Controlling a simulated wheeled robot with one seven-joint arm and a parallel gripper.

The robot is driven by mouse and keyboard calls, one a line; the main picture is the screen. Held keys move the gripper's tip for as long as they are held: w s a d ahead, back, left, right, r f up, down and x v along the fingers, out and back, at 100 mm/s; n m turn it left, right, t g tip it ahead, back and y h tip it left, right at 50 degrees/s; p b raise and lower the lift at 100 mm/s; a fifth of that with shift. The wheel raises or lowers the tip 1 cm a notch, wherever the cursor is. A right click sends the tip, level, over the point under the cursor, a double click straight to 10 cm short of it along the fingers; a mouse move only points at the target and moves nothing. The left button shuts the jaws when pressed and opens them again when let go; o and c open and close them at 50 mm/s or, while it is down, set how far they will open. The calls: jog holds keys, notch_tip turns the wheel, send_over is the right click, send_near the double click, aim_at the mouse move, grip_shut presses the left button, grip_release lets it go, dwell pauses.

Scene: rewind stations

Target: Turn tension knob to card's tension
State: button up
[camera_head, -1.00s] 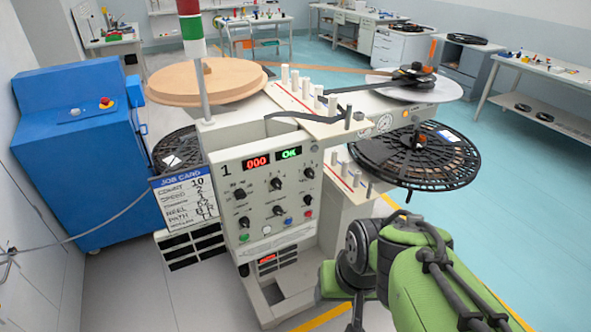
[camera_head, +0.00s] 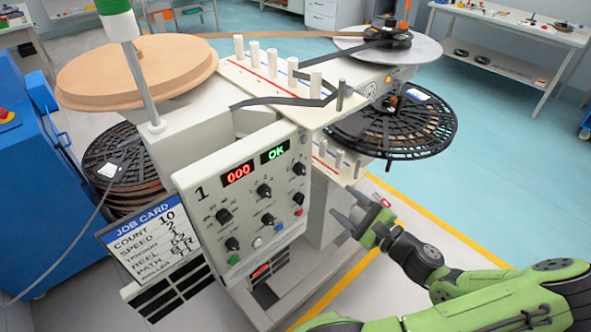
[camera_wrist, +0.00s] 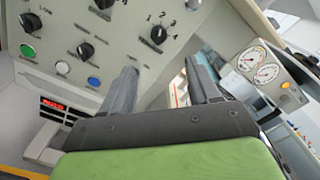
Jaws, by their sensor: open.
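The control panel (camera_head: 245,200) of the rewind station 1 faces me with several black knobs (camera_head: 264,190), one of which is the tension knob. The job card (camera_head: 151,240) hangs left of the panel. It lists count 10, speed, tension, reel and path; the tension value is not clearly legible. My gripper (camera_head: 347,205) is open and empty, right of the panel and apart from it. In the wrist view, my gripper (camera_wrist: 160,72) points toward the panel, with a numbered knob (camera_wrist: 158,35) beyond the fingers.
The red display (camera_head: 238,174) reads 000 and the green one (camera_head: 275,151) reads OK. A black reel (camera_head: 392,122) juts out above my gripper. Guide posts (camera_head: 316,81) stand on the deck. A blue cabinet (camera_head: 40,200) is at left. Floor at right is clear.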

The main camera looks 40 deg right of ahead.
aim_at(304, 174)
jog(key=w, duration=0.7)
jog(key=w+b, duration=0.1)
jog(key=w, duration=0.6)
jog(key=shift+w+a, duration=0.2)
jog(key=shift+w, duration=0.05)
jog(key=c, duration=1)
jog(key=shift+f, duration=0.1)
jog(key=shift+c, duration=0.2)
jog(key=shift+n+b, duration=0.4)
jog(key=shift+n, duration=0.1)
jog(key=n+b, duration=0.2)
jog(key=n, duration=0.2)
jog(key=shift+a+f, duration=0.1)
jog(key=shift+f, duration=0.1)
jog(key=shift+n+b, duration=1.4)
jog(key=shift+n, duration=0.6)
jog(key=shift+r, duration=0.1)
